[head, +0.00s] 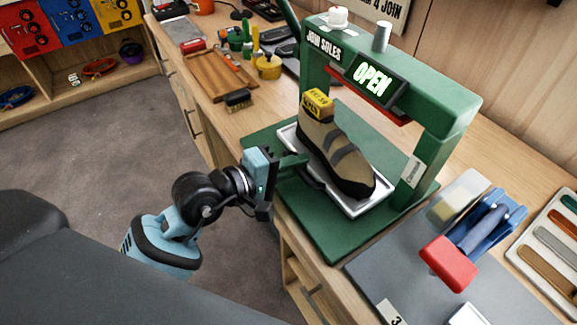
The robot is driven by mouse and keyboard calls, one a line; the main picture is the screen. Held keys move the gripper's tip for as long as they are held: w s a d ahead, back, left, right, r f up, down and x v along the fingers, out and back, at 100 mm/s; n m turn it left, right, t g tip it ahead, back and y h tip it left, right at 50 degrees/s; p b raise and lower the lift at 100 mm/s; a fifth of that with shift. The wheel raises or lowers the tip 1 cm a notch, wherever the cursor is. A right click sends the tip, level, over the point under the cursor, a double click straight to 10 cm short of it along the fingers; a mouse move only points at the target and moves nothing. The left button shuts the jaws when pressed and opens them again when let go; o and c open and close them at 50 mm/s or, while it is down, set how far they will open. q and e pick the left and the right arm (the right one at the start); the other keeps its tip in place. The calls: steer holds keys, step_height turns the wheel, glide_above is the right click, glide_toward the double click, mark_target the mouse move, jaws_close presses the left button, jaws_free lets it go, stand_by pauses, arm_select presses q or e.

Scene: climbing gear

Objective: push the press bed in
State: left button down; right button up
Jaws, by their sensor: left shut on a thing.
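The green press (452,112) stands on the bench, with a lit "OPEN" sign (372,78) and the words "JOIN SOLES" on its top beam. Its press bed, a silver tray (352,208), sits out in front of the uprights on the green base. A tan and grey climbing shoe (338,150) with a yellow tag lies on the bed. My left gripper (292,162) is at the bed's front left edge, shut on what looks like its handle; its fingers partly hide the grip. My right gripper is not in view.
A red, blue and clear tool (450,262) lies on a grey mat (390,272) to the right. A brush (237,100), wooden tray (208,77) and yellow pot (268,68) stand behind left. The floor at left is clear.

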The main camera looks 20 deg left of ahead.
arm_select(q)
steer(key=shift+s+a, duration=0.2)
steer(key=shift+s, duration=0.05)
steer(key=c, duration=1.7)
jaws_free()
steer(key=shift+c, duration=0.2)
steer(key=shift+o, duration=0.7)
steer(key=b+v, duration=0.1)
steer(key=v, duration=0.6)
steer(key=shift+s+a, duration=0.25)
steer(key=shift+s, duration=0.05)
